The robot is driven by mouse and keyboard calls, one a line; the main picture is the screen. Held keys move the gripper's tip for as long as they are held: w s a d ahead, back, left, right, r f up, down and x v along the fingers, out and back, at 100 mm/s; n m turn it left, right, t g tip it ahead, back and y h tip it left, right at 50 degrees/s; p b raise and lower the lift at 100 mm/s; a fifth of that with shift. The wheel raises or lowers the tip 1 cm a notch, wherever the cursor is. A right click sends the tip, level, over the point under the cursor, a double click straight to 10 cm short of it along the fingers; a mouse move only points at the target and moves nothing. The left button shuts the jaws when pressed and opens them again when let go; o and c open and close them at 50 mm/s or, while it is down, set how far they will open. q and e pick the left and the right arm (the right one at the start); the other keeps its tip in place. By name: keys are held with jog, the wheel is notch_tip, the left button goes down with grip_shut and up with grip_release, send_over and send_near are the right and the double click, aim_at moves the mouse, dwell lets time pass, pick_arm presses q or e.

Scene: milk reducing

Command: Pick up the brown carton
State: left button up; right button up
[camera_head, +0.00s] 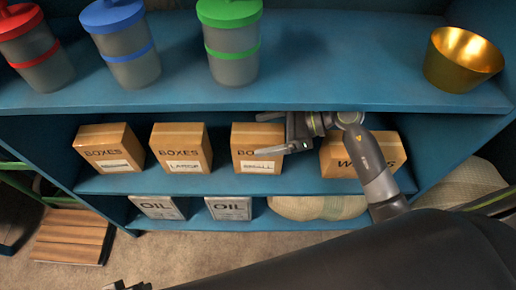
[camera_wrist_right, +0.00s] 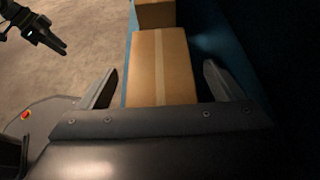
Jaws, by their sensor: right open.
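Several brown cartons stand on the middle shelf. The carton marked "SMALL" (camera_head: 257,163) is nearest my right gripper (camera_head: 262,133), which is open at its right side and partly covers it. In the right wrist view, a brown carton with a tape strip (camera_wrist_right: 161,68) lies ahead, between the open fingers of the right gripper (camera_wrist_right: 162,88); contact is not visible. Other brown cartons are "BOXES" (camera_head: 109,148), "LARGE" (camera_head: 181,147) and one partly hidden behind my right arm (camera_head: 340,157). My left gripper (camera_wrist_right: 48,40) shows small and dark, its opening unclear.
The blue upper shelf (camera_head: 330,90) overhangs the cartons closely. It holds red, blue and green lidded canisters (camera_head: 231,40) and a gold bowl (camera_head: 462,60). Oil tins (camera_head: 229,208) and a sack (camera_head: 316,207) sit below. A wooden pallet (camera_head: 72,236) lies at left.

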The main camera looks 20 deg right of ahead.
jog(key=c, duration=1.8)
